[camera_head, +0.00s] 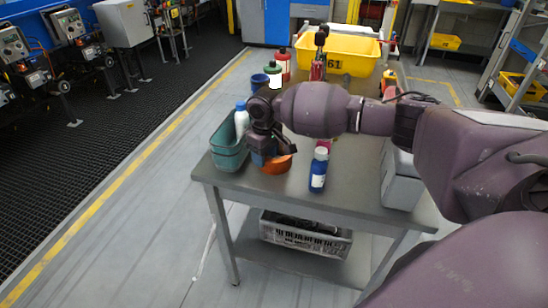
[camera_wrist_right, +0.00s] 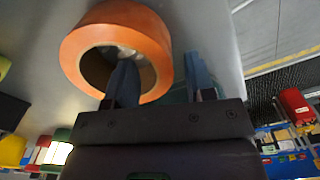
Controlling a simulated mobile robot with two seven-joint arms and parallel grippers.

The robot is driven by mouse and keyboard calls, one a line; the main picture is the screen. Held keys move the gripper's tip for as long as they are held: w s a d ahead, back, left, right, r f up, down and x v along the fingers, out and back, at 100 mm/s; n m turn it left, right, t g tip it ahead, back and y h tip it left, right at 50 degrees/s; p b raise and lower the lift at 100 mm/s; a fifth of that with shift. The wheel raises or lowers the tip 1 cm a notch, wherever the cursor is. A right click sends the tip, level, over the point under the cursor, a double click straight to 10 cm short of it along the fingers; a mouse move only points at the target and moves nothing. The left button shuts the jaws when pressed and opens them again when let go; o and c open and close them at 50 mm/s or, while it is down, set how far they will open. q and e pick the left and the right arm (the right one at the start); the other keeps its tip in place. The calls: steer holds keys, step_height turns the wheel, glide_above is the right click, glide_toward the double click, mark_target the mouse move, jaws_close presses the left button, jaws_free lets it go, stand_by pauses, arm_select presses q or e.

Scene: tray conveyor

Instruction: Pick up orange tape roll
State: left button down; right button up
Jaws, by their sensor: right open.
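The orange tape roll (camera_head: 278,165) lies near the front left of the grey table, partly hidden by my right gripper (camera_head: 263,154). In the right wrist view the roll (camera_wrist_right: 120,22) shows as an orange ring with a lighter inside. My right gripper (camera_wrist_right: 160,68) is open there. One finger overlaps the roll's hole and the other is outside it, with the roll's right wall between them. I cannot tell whether either finger touches the roll. My left gripper is not in view.
A teal tray (camera_head: 229,160) with a white bottle (camera_head: 241,119) stands just left of the roll. A blue bottle (camera_head: 319,170) stands to its right. Farther back are a dark blue cup (camera_head: 259,82), several bottles and a yellow bin (camera_head: 352,50). A grey box (camera_head: 400,181) sits at the right edge.

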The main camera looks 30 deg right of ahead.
step_height(320, 180, down, 2)
steer(key=shift+f, duration=0.3)
jaws_close()
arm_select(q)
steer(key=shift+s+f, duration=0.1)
